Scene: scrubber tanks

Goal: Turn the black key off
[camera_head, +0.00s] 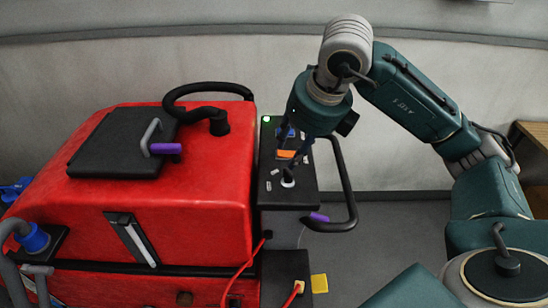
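The red scrubber machine (190,210) carries a dark control panel (275,196) on its right side. A small black key, set in a pale round collar (288,183), appears to stand on this panel; its exact shape and angle are too small to tell. My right gripper (290,169) reaches down over the panel from above, its dark fingers ending close to the key. The fingers partly cover the key, and I cannot tell whether they touch it or how far apart they are. My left gripper is not in view.
A black handle loop (350,205) with a purple grip (319,217) curves around the panel's right side. An orange piece (286,154) and a green light (267,119) show on the panel. A red cable (243,267) hangs below. A wooden shelf (533,135) stands at the right edge.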

